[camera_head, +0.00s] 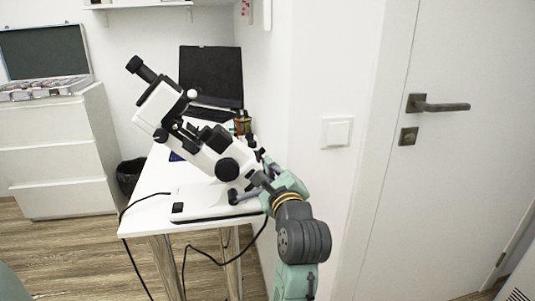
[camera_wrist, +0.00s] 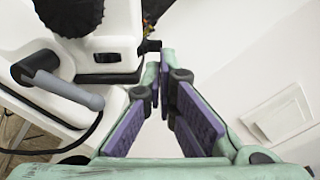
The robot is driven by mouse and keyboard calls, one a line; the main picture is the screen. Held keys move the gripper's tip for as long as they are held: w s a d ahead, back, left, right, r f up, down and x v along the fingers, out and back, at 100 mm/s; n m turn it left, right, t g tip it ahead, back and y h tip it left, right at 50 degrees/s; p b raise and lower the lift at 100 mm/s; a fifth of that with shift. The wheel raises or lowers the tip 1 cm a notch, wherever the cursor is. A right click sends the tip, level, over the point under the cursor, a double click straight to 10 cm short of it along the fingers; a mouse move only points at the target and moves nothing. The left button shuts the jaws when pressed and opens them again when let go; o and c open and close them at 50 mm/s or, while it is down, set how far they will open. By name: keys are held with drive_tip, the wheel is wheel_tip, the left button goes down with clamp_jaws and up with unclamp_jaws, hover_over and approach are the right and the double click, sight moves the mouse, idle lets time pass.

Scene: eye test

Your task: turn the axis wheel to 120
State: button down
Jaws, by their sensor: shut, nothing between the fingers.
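A white eye-test instrument (camera_head: 205,155) with black knobs stands tilted on the white table. A large round black knob (camera_head: 228,169) is on its near side; a ribbed black knob (camera_wrist: 70,14) shows at the top left of the wrist view. A small black knob (camera_wrist: 150,46) sticks out just beyond my fingertips. I cannot tell which one is the axis wheel, and no scale or number is readable. My gripper (camera_wrist: 158,68) is shut and empty, with purple pads, to the right of the instrument's body. In the head view, its fingertips are hard to make out against the instrument.
The white table (camera_head: 150,205) stands against the wall, with a dark laptop (camera_head: 210,75) at its back. A grey lever (camera_wrist: 65,88) is left of my gripper. A wall switch (camera_head: 337,132) and a door (camera_head: 450,170) are to the right. Black cables (camera_head: 205,258) hang below the table.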

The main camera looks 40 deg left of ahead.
sight(264, 150)
drive_tip(key=p+x, duration=0.1)
drive_tip(key=x, duration=0.6)
drive_tip(key=shift+d, duration=0.1)
drive_tip(key=shift+w+r+g+p, duration=0.2)
drive_tip(key=shift+r+g+p, duration=0.15)
drive_tip(key=shift+p, duration=0.55)
drive_tip(key=shift+w+a+r+n+g+p, duration=0.25)
drive_tip(key=shift+n+g+p, duration=0.25)
drive_tip(key=shift+p, duration=0.7)
drive_tip(key=shift+w+a+f+p, duration=0.15)
drive_tip(key=shift+w+a+p, duration=0.3)
drive_tip(key=shift+w+p, duration=0.1)
drive_tip(key=shift+f, duration=0.15)
